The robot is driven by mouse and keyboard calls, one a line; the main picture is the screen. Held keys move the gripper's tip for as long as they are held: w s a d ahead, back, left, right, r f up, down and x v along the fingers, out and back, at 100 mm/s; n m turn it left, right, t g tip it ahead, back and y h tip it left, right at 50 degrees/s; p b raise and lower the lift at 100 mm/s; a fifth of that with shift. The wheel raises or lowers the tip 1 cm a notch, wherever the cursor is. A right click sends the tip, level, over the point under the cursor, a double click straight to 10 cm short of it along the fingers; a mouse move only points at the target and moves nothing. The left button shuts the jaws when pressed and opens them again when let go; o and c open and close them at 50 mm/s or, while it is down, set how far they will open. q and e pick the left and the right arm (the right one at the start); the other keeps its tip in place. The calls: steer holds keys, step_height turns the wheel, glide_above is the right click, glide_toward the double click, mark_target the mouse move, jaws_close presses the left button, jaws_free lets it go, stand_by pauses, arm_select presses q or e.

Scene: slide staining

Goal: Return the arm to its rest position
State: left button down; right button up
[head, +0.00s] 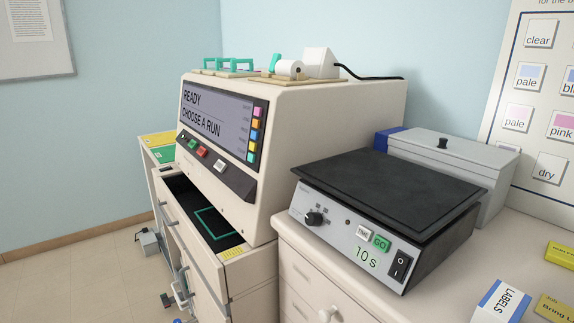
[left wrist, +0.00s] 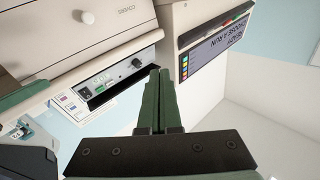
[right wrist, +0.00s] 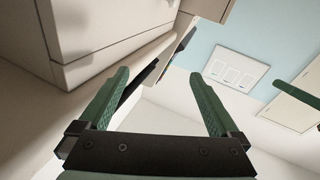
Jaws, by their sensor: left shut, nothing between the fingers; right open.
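My left gripper (left wrist: 160,100) shows in the left wrist view with its green fingers together and nothing between them. Behind its fingers are the staining machine with its screen (left wrist: 215,48) and the hot plate's front panel (left wrist: 112,80), both seen upside down. My right gripper (right wrist: 162,98) shows in the right wrist view with its green fingers wide apart and empty. Cabinet faces (right wrist: 100,30) and a wall lie beyond it. Neither gripper is visible in the head view.
In the head view the staining machine (head: 300,120) reads READY, CHOOSE A RUN. The black-topped hot plate (head: 390,195) stands on the counter to its right, before a grey box (head: 450,165). A LABELS box (head: 502,302) lies at the lower right. Open floor (head: 70,280) is at left.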

arm_select(q)
steer(key=s+a+f+n+g+y+p, duration=0.2)
steer(key=s+f+g+p, duration=0.6)
steer(key=p, duration=0.6)
steer(key=shift+s+f+n+g+y, duration=0.4)
steer(key=shift+s+f+n+y, duration=0.35)
steer(key=shift+f, duration=0.2)
arm_select(e)
steer(key=s+d+f+m+g+h, duration=0.2)
steer(key=s+f+m+g+h, duration=0.1)
steer(key=s+f+g, duration=0.5)
steer(key=shift+s+f+g+h, duration=0.3)
steer(key=shift+s+f+g, duration=0.1)
steer(key=shift+s+f, duration=0.45)
arm_select(q)
steer(key=shift+a, duration=0.1)
arm_select(e)
steer(key=shift+w+d+f, duration=0.1)
